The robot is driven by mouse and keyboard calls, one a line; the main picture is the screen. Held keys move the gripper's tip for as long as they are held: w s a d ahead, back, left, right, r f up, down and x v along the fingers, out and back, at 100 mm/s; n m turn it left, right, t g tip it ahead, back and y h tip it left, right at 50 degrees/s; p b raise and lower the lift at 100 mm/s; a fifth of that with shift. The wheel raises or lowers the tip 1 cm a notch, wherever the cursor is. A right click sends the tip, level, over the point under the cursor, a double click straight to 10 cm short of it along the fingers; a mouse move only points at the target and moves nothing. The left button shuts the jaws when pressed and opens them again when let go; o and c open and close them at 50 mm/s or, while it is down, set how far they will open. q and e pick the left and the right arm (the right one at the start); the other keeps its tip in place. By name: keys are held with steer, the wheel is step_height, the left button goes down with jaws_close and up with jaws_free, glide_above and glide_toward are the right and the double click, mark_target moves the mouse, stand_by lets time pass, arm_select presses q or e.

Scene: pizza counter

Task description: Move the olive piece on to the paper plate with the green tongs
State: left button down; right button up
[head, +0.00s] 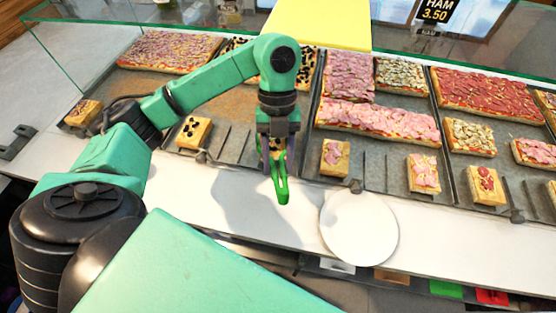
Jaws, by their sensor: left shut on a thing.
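My left gripper (277,130) is shut on the green tongs (282,190), which point down over the white counter ledge. The tongs' tips are left of the paper plate (360,228), a round white plate lying at the counter's front edge. The olive piece (195,132), a small square with dark olive bits, sits at the front of the tray, left of the tongs and apart from them. A yellowish patch shows behind the gripper; I cannot tell what it is. My right gripper is not in view.
Larger pizzas lie behind, including ham (375,118) and a red-topped one (487,95). Several other small pieces, one with ham (424,172), sit along the tray fronts between metal dividers. A glass screen (125,38) and a yellow board (318,24) stand behind. The ledge left of the plate is clear.

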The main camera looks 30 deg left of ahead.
arm_select(q)
step_height(320, 180, up, 10)
steer(key=p, duration=0.5)
steer(key=shift+r+p, duration=0.25)
steer(key=shift+p, duration=0.05)
steer(key=shift+f, duration=0.1)
